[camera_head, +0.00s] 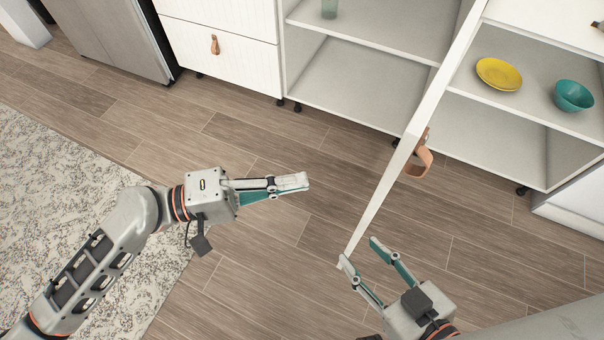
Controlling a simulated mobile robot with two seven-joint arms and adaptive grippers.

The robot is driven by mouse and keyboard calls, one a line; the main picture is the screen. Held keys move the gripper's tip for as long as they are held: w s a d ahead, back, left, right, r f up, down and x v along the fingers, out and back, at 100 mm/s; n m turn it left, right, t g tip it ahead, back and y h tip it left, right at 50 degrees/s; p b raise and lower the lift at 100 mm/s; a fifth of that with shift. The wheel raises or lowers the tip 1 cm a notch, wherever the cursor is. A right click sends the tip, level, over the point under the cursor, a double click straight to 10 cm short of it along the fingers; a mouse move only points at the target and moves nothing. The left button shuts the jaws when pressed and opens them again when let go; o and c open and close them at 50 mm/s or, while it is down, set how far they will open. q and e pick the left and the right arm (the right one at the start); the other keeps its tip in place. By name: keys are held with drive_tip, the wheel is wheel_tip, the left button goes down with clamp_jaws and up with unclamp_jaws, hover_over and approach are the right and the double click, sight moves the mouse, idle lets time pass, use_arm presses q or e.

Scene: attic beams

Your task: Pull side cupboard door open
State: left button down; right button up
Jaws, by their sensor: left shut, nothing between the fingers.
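The white cupboard door (408,145) stands swung out from the cabinet, seen nearly edge-on, with open shelves showing on both sides of it. Its tan leather handle (420,160) is on the door's right face. My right gripper (359,251) is open near the door's lower corner, its fingers spread. The left finger's tip overlaps that corner in the picture; I cannot tell whether it touches. The handle is clear of both grippers. My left gripper (304,181) is shut and empty, left of the door, over the floor.
A yellow plate (498,74) and a teal bowl (573,96) stand on the right shelf. A green glass (329,8) is on the left shelf. White drawers (222,50) and a grey appliance (110,35) are at upper left. A patterned rug (60,180) covers the left floor.

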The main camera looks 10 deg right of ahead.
use_arm(q)
drive_tip(key=s+d+p, duration=0.1)
drive_tip(key=s+d, duration=0.1)
drive_tip(key=d, duration=0.8)
drive_tip(key=shift+s+d, duration=0.15)
drive_tip(key=shift+d, duration=0.05)
use_arm(e)
drive_tip(key=shift+s+d+f, duration=0.3)
drive_tip(key=shift+d+f, duration=0.1)
drive_tip(key=shift+d, duration=0.1)
use_arm(q)
drive_tip(key=s+d+p, duration=0.2)
drive_tip(key=s+d, duration=0.7)
drive_tip(key=d, duration=0.2)
use_arm(e)
drive_tip(key=shift+s+d+f+n+g+h, duration=0.25)
drive_tip(key=shift+s+d+f, duration=0.1)
drive_tip(key=shift+d, duration=0.15)
drive_tip(key=shift+s+d+f+n+g+h, duration=0.2)
drive_tip(key=shift+d+f+h, duration=0.1)
drive_tip(key=shift+d, duration=0.2)
use_arm(q)
drive_tip(key=shift+a, duration=0.1)
use_arm(e)
drive_tip(key=shift+w+a+r, duration=0.1)
drive_tip(key=shift+w, duration=0.1)
